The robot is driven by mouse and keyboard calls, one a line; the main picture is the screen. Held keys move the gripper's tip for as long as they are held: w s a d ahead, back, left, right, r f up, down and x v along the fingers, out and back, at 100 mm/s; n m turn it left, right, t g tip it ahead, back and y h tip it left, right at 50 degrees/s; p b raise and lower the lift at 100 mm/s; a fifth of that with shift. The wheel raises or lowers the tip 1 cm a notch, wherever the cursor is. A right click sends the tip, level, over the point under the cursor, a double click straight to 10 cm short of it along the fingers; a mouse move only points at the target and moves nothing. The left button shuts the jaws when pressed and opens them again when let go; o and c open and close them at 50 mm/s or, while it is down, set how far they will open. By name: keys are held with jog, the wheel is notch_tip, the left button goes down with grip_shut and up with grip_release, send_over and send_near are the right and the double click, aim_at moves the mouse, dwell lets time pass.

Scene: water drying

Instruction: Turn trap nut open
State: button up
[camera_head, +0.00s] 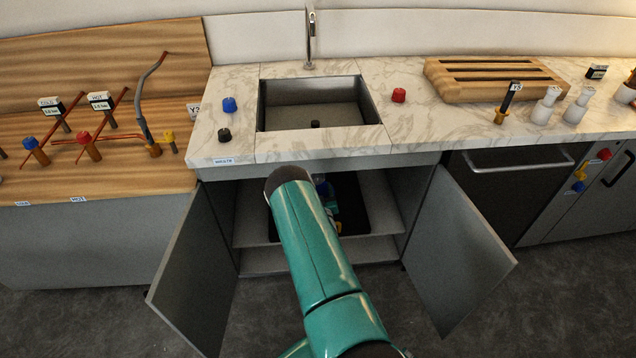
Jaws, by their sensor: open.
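The trap nut cannot be made out. The open sink cabinet (264,262) is below the sink, and my teal arm covers much of its inside. Small blue and yellow parts show just right of my arm, inside the cabinet; they are too small and too covered to tell what they are. My gripper is not visible; my arm hides whatever is behind it. The sink basin (310,92) is above, with a small dark drain piece (315,124) at its bottom.
The left cabinet door (195,275) and right cabinet door (455,250) stand swung open on both sides of my arm. Red (398,95), blue (229,104) and dark (224,135) knobs sit on the counter. A wooden rack (490,85) is at the right.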

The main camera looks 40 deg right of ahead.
aim_at(318, 181)
jog(key=x, duration=0.4)
jog(key=shift+w+d, duration=0.2)
jog(key=shift+w, duration=0.05)
jog(key=c, duration=1)
